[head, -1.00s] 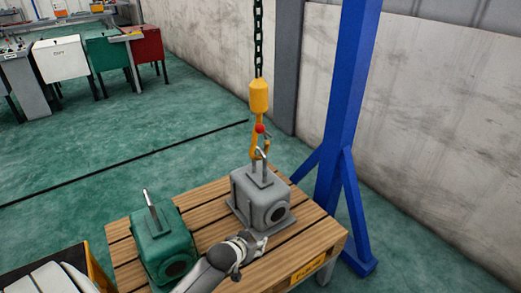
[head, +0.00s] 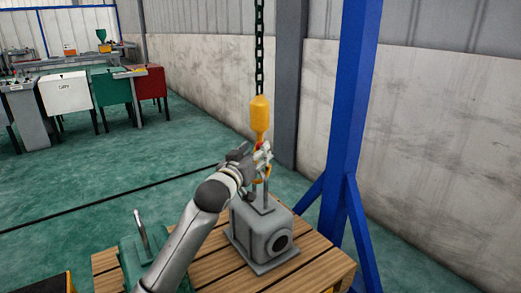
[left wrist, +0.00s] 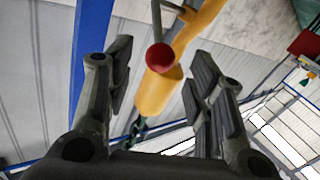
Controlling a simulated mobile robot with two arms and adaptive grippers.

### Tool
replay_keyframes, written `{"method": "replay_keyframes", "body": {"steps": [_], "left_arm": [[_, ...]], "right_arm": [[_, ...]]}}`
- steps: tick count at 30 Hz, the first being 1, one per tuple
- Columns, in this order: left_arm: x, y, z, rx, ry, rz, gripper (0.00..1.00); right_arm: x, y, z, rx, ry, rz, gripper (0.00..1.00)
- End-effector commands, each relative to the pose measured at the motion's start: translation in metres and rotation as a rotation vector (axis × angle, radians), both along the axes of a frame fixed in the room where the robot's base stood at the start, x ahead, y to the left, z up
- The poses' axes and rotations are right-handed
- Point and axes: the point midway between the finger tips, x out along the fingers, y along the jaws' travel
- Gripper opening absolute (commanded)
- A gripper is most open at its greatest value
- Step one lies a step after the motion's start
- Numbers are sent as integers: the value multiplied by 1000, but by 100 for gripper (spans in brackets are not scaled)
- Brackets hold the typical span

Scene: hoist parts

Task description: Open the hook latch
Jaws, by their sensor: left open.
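The yellow hoist hook (head: 259,118) hangs from a dark chain over the grey block (head: 266,232), which has a metal lifting eye on top. My left gripper (head: 262,155) is at the hook and hides most of its lower part in the head view. In the left wrist view, the yellow hook body (left wrist: 155,92) lies between the open fingers of my left gripper (left wrist: 160,80). The red latch knob (left wrist: 159,57) shows between the fingertips, with a grey latch bar beside it. No finger clearly touches the knob. My right gripper is not in view.
The grey block stands on a wooden pallet table (head: 310,270). A green block (head: 128,255) with a lifting eye is at left, partly behind my arm. A blue post (head: 350,130) stands close on the right. White, green and red bins are far left.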

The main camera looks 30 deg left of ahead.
Motion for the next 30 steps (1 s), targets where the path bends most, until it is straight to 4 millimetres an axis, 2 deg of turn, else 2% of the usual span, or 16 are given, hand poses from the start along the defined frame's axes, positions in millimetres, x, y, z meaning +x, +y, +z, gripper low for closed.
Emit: {"method": "replay_keyframes", "body": {"steps": [3, 9, 22, 30], "left_arm": [[18, 4, 0, 0, -1, 0, 49], [36, 7, 0, 0, 0, 1, 49], [43, 8, -1, 1, 1, 0, 49], [43, 8, -1, 1, 1, 0, 14]], "right_arm": [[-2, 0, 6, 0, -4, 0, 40], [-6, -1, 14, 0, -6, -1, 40], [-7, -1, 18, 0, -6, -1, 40], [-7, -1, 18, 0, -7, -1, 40]]}}
